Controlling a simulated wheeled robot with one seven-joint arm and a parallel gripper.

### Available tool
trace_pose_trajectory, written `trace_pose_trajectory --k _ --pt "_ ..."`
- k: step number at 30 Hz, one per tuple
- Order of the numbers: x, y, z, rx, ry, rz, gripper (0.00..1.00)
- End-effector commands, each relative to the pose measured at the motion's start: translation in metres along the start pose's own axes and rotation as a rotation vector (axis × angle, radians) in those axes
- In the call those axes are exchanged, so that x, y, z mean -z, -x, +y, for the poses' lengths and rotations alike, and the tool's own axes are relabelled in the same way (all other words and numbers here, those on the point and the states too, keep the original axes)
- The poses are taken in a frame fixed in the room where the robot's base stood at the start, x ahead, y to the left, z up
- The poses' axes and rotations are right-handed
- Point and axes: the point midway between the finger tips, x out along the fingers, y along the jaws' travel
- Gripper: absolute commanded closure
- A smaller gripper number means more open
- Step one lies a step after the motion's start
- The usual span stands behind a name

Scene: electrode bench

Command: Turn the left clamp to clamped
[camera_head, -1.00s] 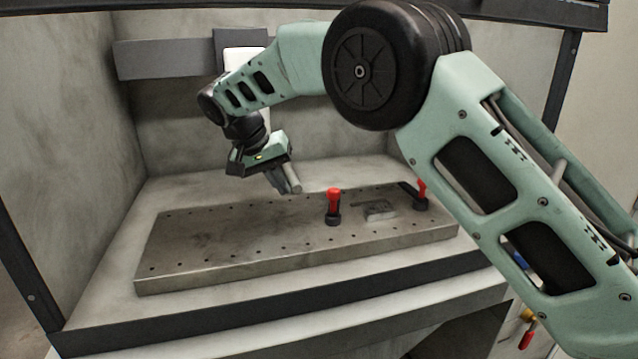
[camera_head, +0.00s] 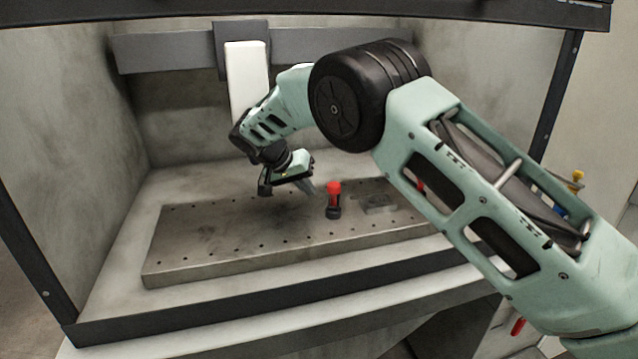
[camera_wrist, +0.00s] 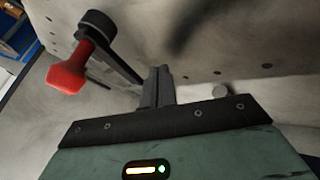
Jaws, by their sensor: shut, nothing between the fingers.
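The left clamp (camera_head: 334,197) has a red handle and a black base and stands upright near the middle of the metal plate. My gripper (camera_head: 311,191) is shut and empty, just left of this clamp and low over the plate. In the wrist view a clamp with a red handle (camera_wrist: 72,72) and a black pivot shows at upper left, seemingly the same one. A dark bar runs from its pivot toward my closed fingertips (camera_wrist: 160,72); I cannot tell whether they touch. The right clamp (camera_head: 420,186) is mostly hidden behind my arm; only a bit of red shows.
The perforated metal plate (camera_head: 200,262) lies on the bench inside a walled enclosure. A small grey block (camera_head: 378,203) sits on the plate right of the left clamp. A white upright panel (camera_head: 246,80) stands at the back. The plate's left half is clear.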

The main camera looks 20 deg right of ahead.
Motion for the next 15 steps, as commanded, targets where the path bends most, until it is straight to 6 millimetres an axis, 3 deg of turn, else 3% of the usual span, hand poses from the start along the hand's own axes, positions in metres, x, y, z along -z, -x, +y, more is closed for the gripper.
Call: trace_pose_trajectory --k 6,15 --pt "0.002 -0.007 0.022 0.003 -0.001 0.001 1.00" --pt "0.001 -0.012 0.028 0.004 -0.001 0.002 1.00"
